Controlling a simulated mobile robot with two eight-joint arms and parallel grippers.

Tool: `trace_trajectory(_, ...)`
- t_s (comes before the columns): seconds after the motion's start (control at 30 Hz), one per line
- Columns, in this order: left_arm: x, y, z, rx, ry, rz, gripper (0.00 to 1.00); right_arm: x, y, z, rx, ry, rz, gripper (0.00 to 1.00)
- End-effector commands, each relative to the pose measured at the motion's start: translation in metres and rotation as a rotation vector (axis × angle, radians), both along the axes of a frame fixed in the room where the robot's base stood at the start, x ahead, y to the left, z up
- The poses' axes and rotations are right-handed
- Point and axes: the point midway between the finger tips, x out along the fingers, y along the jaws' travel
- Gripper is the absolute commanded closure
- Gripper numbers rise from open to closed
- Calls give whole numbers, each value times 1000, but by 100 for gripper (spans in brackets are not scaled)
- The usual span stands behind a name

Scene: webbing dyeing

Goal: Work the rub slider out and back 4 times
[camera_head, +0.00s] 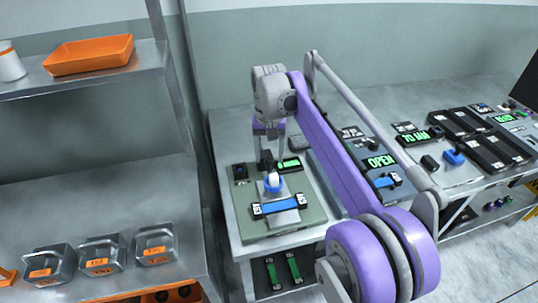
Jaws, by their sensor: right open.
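The rub tester (242,225) is a grey-green plate on the near left end of the bench. A blue strip (280,206) with dark ends lies across its front. The rub slider appears to be the part with a round blue-and-white knob (272,183) just behind the strip. My right gripper (271,162) points down over the knob, open, with its fingertips close to it. I cannot tell whether they touch it. My left gripper is out of view.
A device with a green OPEN display (380,161) stands right of the tester, partly behind my right arm. Dark units (480,135) lie farther right. A metal shelf at left holds an orange tray (90,54) and several grey tagged containers (102,255).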

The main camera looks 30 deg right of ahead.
Motion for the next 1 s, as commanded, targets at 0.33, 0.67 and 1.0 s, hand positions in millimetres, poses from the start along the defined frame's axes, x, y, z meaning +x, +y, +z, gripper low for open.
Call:
trace_trajectory(0.33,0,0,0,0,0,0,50,0,0,0,0,0,0,54)
trace_trajectory(0.67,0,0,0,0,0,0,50,0,0,0,0,0,0,100)
trace_trajectory(1.0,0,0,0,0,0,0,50,0,0,0,0,0,0,100)
